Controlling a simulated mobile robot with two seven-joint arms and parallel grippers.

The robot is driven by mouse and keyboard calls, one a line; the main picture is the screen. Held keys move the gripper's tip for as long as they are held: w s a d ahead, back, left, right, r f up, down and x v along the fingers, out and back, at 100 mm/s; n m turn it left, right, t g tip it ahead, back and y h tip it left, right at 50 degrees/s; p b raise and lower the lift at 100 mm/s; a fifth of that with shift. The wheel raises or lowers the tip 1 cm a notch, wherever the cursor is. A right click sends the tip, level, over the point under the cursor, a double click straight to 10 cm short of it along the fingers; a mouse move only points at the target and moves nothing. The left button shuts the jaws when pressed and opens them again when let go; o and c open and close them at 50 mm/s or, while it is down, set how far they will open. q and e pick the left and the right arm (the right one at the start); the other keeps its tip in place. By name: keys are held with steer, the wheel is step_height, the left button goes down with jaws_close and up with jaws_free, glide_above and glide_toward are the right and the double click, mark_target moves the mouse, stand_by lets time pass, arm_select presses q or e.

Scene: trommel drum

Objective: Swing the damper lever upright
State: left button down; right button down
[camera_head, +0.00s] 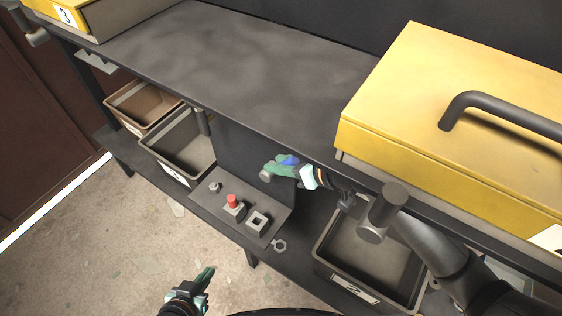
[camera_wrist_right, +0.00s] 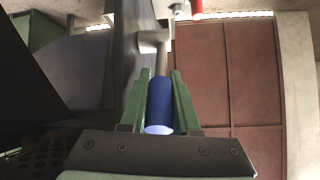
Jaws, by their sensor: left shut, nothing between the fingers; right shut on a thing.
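The damper lever has a blue grip (camera_head: 290,160) and sits in front of a dark upright panel (camera_head: 245,150), under the bench top. My right gripper (camera_head: 275,169) is shut on the blue grip. In the right wrist view the blue grip (camera_wrist_right: 160,102) lies between the green fingers (camera_wrist_right: 160,95), and a grey rod (camera_wrist_right: 162,60) runs from it to a grey hub (camera_wrist_right: 150,40). The fingers partly hide the lever in the head view, so its exact tilt is hard to tell. My left gripper (camera_head: 205,278) is shut and empty, low over the floor, apart from the lever.
A lower ledge holds a red button (camera_head: 232,201), a square socket block (camera_head: 257,221) and nuts (camera_head: 280,245). Grey bins stand left (camera_head: 182,165) and right (camera_head: 325,245) of it. A yellow lid (camera_head: 420,90) with a dark handle overhangs my right arm. The floor at left is open.

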steer(key=c, duration=0.9)
jaws_free()
steer(key=v, duration=0.2)
steer(key=shift+s+d+r, duration=0.1)
steer(key=shift+s+d, duration=0.05)
steer(key=shift+d, duration=0.1)
steer(key=shift+s+d+r+b, duration=0.1)
steer(key=shift+s+d+b, duration=0.55)
steer(key=shift+s+d, duration=1.55)
steer(key=shift+s+d+r+b, duration=0.1)
steer(key=shift+s+d+b, duration=0.5)
steer(key=shift+s+d, duration=1.6)
steer(key=shift+w+d, duration=0.2)
steer(key=shift+w, duration=0.15)
steer(key=shift+c, duration=0.2)
